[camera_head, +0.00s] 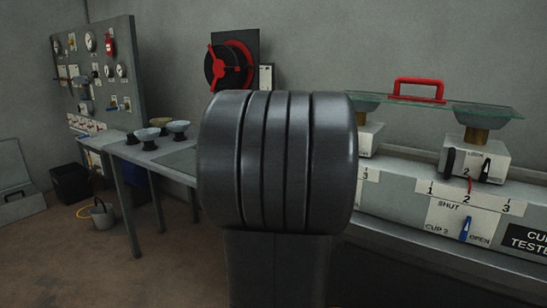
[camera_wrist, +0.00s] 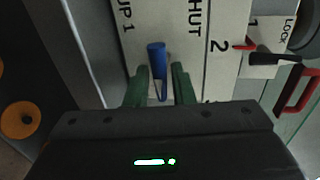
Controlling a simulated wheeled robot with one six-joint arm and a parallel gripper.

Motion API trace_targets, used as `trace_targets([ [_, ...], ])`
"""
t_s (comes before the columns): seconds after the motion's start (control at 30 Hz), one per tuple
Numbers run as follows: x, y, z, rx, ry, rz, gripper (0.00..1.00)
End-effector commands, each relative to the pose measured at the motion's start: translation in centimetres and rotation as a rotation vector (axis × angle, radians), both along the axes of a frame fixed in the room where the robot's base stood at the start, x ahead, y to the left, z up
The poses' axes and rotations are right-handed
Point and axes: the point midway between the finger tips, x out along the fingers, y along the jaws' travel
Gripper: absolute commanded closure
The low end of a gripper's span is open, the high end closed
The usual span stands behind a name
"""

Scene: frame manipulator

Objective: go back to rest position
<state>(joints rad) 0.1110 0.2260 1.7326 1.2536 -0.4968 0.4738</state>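In the wrist view my gripper (camera_wrist: 160,84) shows two green fingers, apart, on either side of a blue lever (camera_wrist: 157,58). A narrow gap shows between the lever and the right finger; the left finger is closer to it, and I cannot tell if it touches. The lever stands on a white label plate (camera_wrist: 185,65) reading "UP 1", "HUT" and "2". In the head view my own dark arm link fills the middle and hides my gripper and this lever.
A grey cup-testing console (camera_head: 400,205) runs along the right, with another blue lever (camera_head: 465,228) on its "CUP 2" plate. A glass plate with a red handle (camera_head: 418,90) rests above it. A table (camera_head: 150,160) with several cups stands left. A bucket (camera_head: 102,215) sits on the floor.

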Motion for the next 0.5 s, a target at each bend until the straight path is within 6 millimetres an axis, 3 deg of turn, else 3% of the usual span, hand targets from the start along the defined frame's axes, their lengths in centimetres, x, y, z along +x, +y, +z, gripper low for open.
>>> trace_targets([
  [0.5, -7.5, 5.2, 2.1, 0.001, -0.001, 0.004, 0.78],
])
